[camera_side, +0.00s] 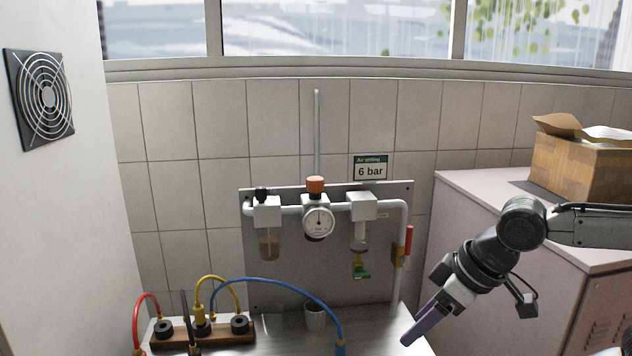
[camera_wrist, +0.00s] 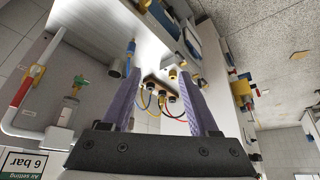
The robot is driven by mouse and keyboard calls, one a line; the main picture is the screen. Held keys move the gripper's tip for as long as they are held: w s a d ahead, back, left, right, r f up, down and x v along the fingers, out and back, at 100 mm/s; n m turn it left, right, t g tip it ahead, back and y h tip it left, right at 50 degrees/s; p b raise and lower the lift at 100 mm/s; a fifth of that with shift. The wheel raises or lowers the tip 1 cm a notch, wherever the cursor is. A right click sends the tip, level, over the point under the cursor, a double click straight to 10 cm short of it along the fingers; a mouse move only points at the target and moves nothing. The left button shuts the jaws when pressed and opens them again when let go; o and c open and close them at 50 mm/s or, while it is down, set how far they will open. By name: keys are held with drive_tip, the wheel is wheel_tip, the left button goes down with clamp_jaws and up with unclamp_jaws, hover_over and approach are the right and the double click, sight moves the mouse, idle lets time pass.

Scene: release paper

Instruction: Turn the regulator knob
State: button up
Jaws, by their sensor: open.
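The regulator knob (camera_side: 315,184) is orange and sits on top of the regulator above a round white dial gauge (camera_side: 318,221), on a grey panel (camera_side: 290,275) against the tiled wall. My gripper (camera_side: 408,340) is at the lower right in the side view, pointing down and left, well apart from the knob and below it. In the wrist view its two purple fingers (camera_wrist: 165,85) are spread with nothing between them. The knob does not show in the wrist view.
A white pipe with a red-handled valve (camera_side: 407,242) stands between my gripper and the regulator. Hoses and a wooden block (camera_side: 203,333) are on the bench. A sign (camera_side: 370,168) reads 6 bar. A cardboard box (camera_side: 580,162) sits on the pink cabinet (camera_side: 480,200).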

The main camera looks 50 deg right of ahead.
idle(0.3)
drive_tip(key=o, duration=0.3)
drive_tip(key=shift+n, duration=0.3)
drive_tip(key=w+d+r+n+g+h, duration=0.1)
drive_tip(key=d+r+n+g+h, duration=0.15)
drive_tip(key=d+n+h, duration=0.75)
drive_tip(key=w+d+r+n+t+h, duration=0.3)
drive_tip(key=w+d+r+n, duration=0.35)
drive_tip(key=w+r, duration=0.25)
drive_tip(key=n+t+h, duration=0.1)
drive_tip(key=n+t, duration=0.4)
drive_tip(key=n, duration=0.2)
approach(316, 185)
drive_tip(key=s+d+r, duration=0.3)
drive_tip(key=s, duration=0.2)
drive_tip(key=w+a+f+n+t, duration=0.1)
drive_tip(key=w+a+f+n, duration=0.2)
drive_tip(key=a, duration=0.1)
drive_tip(key=shift+m+y, duration=0.25)
drive_tip(key=shift+y, duration=0.15)
drive_tip(key=x, duration=1.4)
drive_tip(key=shift+w, duration=0.1)
